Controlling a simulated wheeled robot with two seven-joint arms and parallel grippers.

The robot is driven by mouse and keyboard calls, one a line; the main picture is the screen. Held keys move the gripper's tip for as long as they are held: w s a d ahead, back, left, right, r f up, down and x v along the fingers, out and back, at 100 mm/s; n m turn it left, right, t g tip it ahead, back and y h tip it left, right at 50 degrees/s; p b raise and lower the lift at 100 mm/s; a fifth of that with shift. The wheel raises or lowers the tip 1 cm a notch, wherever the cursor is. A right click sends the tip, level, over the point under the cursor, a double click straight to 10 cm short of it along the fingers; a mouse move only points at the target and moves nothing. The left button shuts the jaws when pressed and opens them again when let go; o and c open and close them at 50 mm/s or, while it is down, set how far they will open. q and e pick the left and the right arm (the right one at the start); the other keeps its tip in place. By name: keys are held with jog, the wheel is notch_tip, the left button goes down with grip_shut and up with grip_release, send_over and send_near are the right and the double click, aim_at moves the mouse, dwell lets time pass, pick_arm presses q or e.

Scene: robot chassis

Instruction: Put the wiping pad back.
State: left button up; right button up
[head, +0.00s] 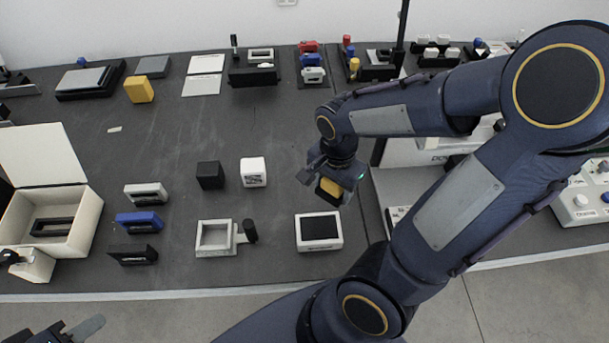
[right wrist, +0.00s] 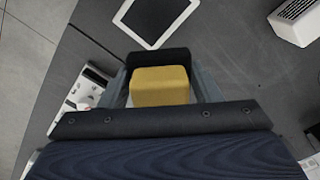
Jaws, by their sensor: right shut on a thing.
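A yellow block, which looks like the wiping pad (head: 329,190), is held in my right gripper (head: 331,183) above the table, just behind a white-framed black panel. In the right wrist view the yellow pad (right wrist: 160,86) sits between the dark fingers of the right gripper (right wrist: 158,80). Its underside is hidden. The white-framed black panel (head: 319,231) lies flat and empty; part of it also shows in the right wrist view (right wrist: 157,17). My left gripper (head: 68,332) is at the bottom left edge, partly cut off, away from the objects; its opening is unclear.
A white cube (head: 253,172) and a black cube (head: 210,175) stand left of the right gripper. A grey frame fixture (head: 215,237) is left of the panel. An open white box (head: 85,225) stands at far left. Another yellow block (head: 139,89) lies at the back left.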

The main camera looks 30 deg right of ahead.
jog(key=w+d+f, duration=0.2)
jog(key=w+f, duration=0.1)
jog(key=w, duration=0.1)
jog(key=w+d+f, duration=0.1)
jog(key=w+f, duration=0.2)
jog(key=w, duration=0.1)
jog(key=w+d+f, duration=0.2)
jog(key=w+f, duration=0.1)
jog(key=shift+w+d+f, duration=0.1)
jog(key=shift+w+d, duration=0.2)
jog(key=shift+w, duration=0.1)
jog(key=shift+w+f, duration=0.15)
jog(key=shift+w+d+f+p, duration=0.15)
jog(key=shift+f+p, duration=0.25)
jog(key=shift+f, duration=1.4)
jog(key=shift+f, duration=0.2)
jog(key=o, duration=0.9)
jog(key=shift+o, duration=0.2)
jog(key=shift+r, duration=0.15)
